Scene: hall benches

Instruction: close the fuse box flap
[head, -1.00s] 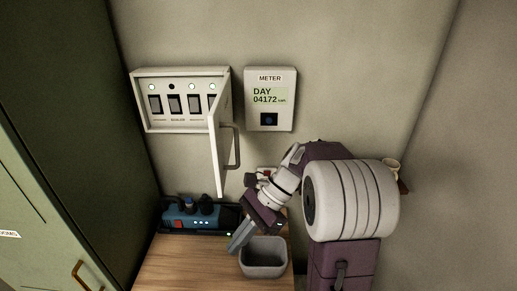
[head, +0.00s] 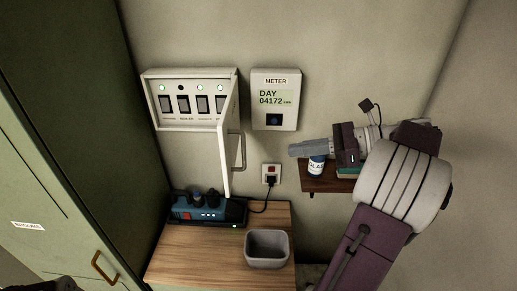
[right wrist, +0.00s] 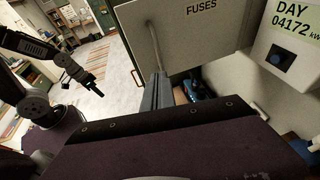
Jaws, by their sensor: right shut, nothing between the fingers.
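The white fuse box (head: 148,100) is on the wall at upper left in the head view, its switches and green lights exposed. Its flap (head: 226,150) stands open, swung out from the right side, with a grey bar handle (head: 239,150). In the right wrist view the flap (right wrist: 195,38) shows its "FUSES" face and handle (right wrist: 157,45). My right gripper (head: 292,150) is shut and empty, pointing left, right of the flap and apart from it in the head view. Its fingers (right wrist: 157,85) point towards the flap in the wrist view. My left arm's gripper (right wrist: 92,82) shows small; its jaws are unclear.
A meter (head: 275,100) hangs right of the fuse box. Below are a socket (head: 271,174) with a plugged cable, a blue device (head: 205,210) and a grey bin (head: 267,249) on the wooden bench (head: 190,262). A small shelf (head: 325,186) holds a labelled jar (head: 316,168). A green cabinet (head: 60,180) stands left.

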